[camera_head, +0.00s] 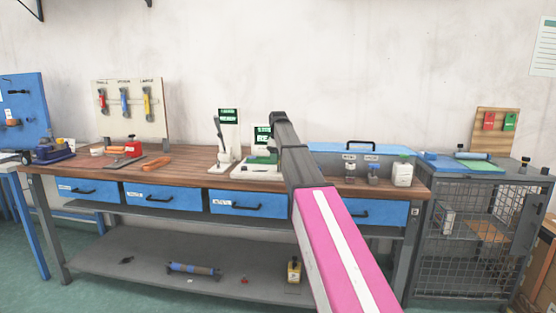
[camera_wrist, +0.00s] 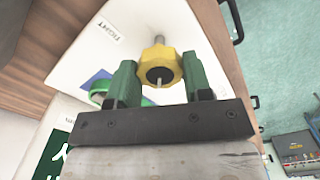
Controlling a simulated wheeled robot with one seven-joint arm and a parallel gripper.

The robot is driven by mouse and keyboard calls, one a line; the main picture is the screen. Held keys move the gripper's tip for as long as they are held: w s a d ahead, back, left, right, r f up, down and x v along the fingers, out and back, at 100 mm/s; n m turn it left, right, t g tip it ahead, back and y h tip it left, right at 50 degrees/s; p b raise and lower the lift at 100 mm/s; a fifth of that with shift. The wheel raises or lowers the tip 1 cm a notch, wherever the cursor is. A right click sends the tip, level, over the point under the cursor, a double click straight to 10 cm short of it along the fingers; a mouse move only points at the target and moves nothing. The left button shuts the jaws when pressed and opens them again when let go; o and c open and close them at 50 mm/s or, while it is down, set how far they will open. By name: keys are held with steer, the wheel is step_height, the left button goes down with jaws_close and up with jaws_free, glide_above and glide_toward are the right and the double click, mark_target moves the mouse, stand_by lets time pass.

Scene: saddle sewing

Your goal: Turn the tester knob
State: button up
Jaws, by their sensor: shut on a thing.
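The tester knob (camera_wrist: 158,54) is yellow and lobed, with a dark hub and a thin pin, and sits on the white tester panel (camera_wrist: 90,60) in the wrist view. My gripper (camera_wrist: 160,72) has its two green fingers on either side of the knob and is shut on it. A label that seems to read TIGHT, a blue patch and a green ring, partly behind a finger, are on or near the panel. In the head view the tester's screen (camera_head: 262,134) shows green text at the bench's back, while my arm hides the knob and gripper.
A second white device (camera_head: 229,135) with a lever stands just left of the tester. Small bottles (camera_head: 372,172) and a blue toolbox (camera_head: 345,149) are to the right. The wooden bench top (camera_head: 185,170) is clear between the device and the orange-handled tool (camera_head: 156,163).

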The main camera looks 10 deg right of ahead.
steer(key=shift+n, duration=0.6)
steer(key=o, duration=0.9)
steer(key=shift+r, duration=0.1)
step_height(320, 180, up, 11)
steer(key=shift+f, duration=0.2)
